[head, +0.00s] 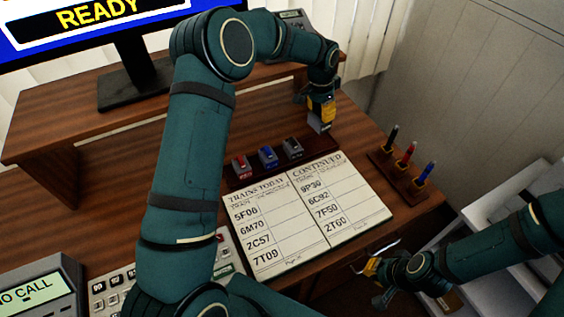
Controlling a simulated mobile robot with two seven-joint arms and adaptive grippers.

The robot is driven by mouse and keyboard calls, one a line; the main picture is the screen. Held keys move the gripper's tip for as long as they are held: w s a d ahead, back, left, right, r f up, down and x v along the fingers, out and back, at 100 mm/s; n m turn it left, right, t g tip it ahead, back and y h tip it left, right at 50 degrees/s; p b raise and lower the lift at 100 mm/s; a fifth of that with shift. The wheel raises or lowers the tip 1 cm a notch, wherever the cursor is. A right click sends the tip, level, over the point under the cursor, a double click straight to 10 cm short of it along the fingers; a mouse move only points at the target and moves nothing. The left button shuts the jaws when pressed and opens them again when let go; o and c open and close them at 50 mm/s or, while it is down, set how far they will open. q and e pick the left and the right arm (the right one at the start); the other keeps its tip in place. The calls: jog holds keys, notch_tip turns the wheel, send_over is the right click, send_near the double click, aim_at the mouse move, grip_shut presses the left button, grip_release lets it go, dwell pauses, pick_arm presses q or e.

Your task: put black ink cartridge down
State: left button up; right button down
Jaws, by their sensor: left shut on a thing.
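My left gripper (321,120) is at the far right part of the desk, pointing down just past the right end of a dark wooden stand (316,148). It is shut on a small dark thing, the black ink cartridge, mostly hidden by the yellow fingers. I cannot tell whether it touches the desk. On the stand sit three small dark units in a row: one with red (241,166), one with blue (267,157), one plain black and grey (292,148). My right gripper (374,267) is low, beside the desk's front right edge; its opening is unclear.
An open book (300,215) with handwritten train numbers lies in front of the stand. A wooden holder (388,172) with black, red and blue pens stands to the right. A keypad (115,285) and a "NO CALL" display (35,300) are at the lower left. A monitor (90,15) stands behind.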

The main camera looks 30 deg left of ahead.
pick_arm(q)
jog(key=w, duration=0.1)
jog(key=f, duration=0.1)
jog(key=w+m, duration=0.1)
jog(key=shift+w+a+f+b, duration=0.25)
jog(key=shift+w+b, duration=0.1)
jog(key=shift+f+b, duration=0.95)
jog(key=shift+f, duration=3.85)
jog(key=shift+f, duration=0.2)
jog(key=o, duration=1.1)
jog(key=shift+w+r, duration=0.1)
jog(key=shift+r, duration=0.15)
jog(key=r, duration=0.4)
jog(key=s+r+p, duration=0.1)
jog(key=r, duration=0.3)
jog(key=a+r+p, duration=0.1)
jog(key=r, duration=0.2)
jog(key=shift+s+r, duration=0.15)
jog(key=shift+r, duration=0.25)
